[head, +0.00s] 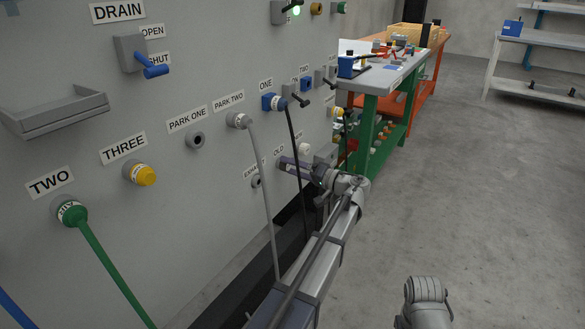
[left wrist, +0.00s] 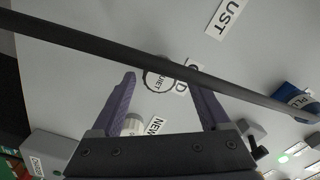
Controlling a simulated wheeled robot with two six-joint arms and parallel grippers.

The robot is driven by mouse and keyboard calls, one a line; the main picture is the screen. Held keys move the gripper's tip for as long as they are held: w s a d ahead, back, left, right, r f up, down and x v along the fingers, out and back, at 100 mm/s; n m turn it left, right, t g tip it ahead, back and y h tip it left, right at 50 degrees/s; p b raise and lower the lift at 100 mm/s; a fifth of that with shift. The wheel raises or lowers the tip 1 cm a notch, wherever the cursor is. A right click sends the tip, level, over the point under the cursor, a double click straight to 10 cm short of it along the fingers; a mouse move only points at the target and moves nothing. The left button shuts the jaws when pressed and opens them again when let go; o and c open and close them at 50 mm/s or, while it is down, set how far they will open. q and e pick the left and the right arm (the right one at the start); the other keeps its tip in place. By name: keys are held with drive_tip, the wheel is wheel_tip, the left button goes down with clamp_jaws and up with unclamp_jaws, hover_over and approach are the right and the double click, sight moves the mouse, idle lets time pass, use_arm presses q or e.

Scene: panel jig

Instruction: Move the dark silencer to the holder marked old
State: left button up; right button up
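My left gripper (head: 287,165) reaches the panel just below the sign OLD (head: 279,150). In the left wrist view its purple fingers (left wrist: 161,75) are apart. Between their tips is a round end marked QUIET (left wrist: 157,79) with a dark rim, which looks like the dark silencer seen end-on; there is a gap on both sides. It sits beside the partly covered OLD sign (left wrist: 181,84). The exhaust port (head: 257,181), below the EXHAUST sign (head: 254,168), shows as a ring with nothing visible in it. My right gripper is out of view.
A dark hose (left wrist: 90,38) crosses the left wrist view close to the camera, partly covering the OLD sign. A pale silencer (left wrist: 132,125) is beside the NEW sign (left wrist: 156,126). A grey hose (head: 262,190) hangs left of the gripper. The floor (head: 450,180) to the right is clear.

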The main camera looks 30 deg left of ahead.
use_arm(q)
drive_tip(key=shift+s+d, duration=0.15)
drive_tip(key=shift+d, duration=1.8)
drive_tip(key=shift+s+d, duration=0.15)
drive_tip(key=shift+d, duration=1.8)
drive_tip(key=s+d+f+m+g+h+p, duration=0.1)
drive_tip(key=s+d+f+m+h+p, duration=0.15)
drive_tip(key=s+d+f+h, duration=0.45)
drive_tip(key=s+d+f+m+h+p, duration=0.2)
drive_tip(key=s+d+f+m+h, duration=0.15)
drive_tip(key=s+d, duration=0.75)
drive_tip(key=s+d+f+m+g+h+p, duration=0.1)
drive_tip(key=s+d+f+m+h+p, duration=0.15)
drive_tip(key=s+d+f+h, duration=0.55)
drive_tip(key=shift+m+y, duration=0.25)
drive_tip(key=shift+y, duration=0.6)
drive_tip(key=r+p, duration=1.2)
drive_tip(key=r, duration=0.1)
drive_tip(key=s+r+p, duration=0.1)
drive_tip(key=r+p, duration=1.1)
drive_tip(key=r, duration=0.2)
drive_tip(key=s+r+p, duration=0.1)
drive_tip(key=r+p, duration=1.2)
drive_tip(key=shift+s+a+r, duration=0.1)
drive_tip(key=shift+a+r, duration=0.1)
drive_tip(key=shift+r, duration=0.15)
